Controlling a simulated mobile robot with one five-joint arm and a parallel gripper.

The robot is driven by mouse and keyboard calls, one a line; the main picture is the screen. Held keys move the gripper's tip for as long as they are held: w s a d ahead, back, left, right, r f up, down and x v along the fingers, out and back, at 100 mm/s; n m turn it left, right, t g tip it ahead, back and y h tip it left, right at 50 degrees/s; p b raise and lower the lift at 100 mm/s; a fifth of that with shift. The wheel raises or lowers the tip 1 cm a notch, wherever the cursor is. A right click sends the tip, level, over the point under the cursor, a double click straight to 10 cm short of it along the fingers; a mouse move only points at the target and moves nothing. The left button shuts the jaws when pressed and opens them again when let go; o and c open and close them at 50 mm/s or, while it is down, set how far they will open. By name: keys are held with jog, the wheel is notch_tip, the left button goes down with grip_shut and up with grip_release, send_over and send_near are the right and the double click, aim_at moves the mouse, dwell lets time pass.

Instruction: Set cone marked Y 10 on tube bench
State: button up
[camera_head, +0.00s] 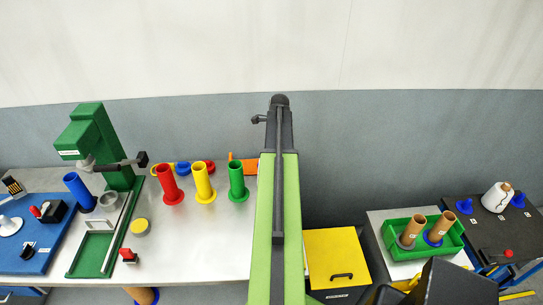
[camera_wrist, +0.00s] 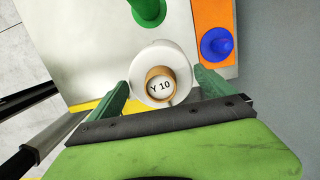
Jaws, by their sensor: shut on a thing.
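My gripper (camera_wrist: 161,79) has its green fingers on either side of the white yarn cone marked Y 10 (camera_wrist: 153,56) and is shut on it. The wrist view looks onto the cone's brown tube end and its round label. The grey bench (camera_wrist: 95,45) lies beyond the cone, with a green tube (camera_wrist: 149,9) and an orange plate bearing a blue peg (camera_wrist: 217,44). Whether the cone touches anything below cannot be told. In the head view this bench (camera_head: 205,235) carries red, yellow and green upright tubes; my arm hides the gripper and cone.
A green press-like stand (camera_head: 101,140) and a blue board (camera_head: 28,245) are at the left. A yellow cabinet (camera_head: 337,250) is right of my arm. Further right are a green crate (camera_head: 405,262) with two brown tubes and a dark table (camera_head: 490,235) with another white cone (camera_head: 493,199).

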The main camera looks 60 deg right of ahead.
jog(key=shift+f+b, duration=2.25)
jog(key=shift+f, duration=0.3)
jog(key=shift+f+b, duration=0.3)
jog(key=o, duration=1.7)
jog(key=shift+o, duration=0.2)
jog(key=shift+r, duration=0.1)
notch_tip(320, 180, up, 17)
jog(key=s+d+p, duration=0.1)
jog(key=s+p, duration=0.1)
jog(key=p, duration=1.5)
jog(key=shift+r, duration=0.2)
jog(key=shift+f, duration=0.1)
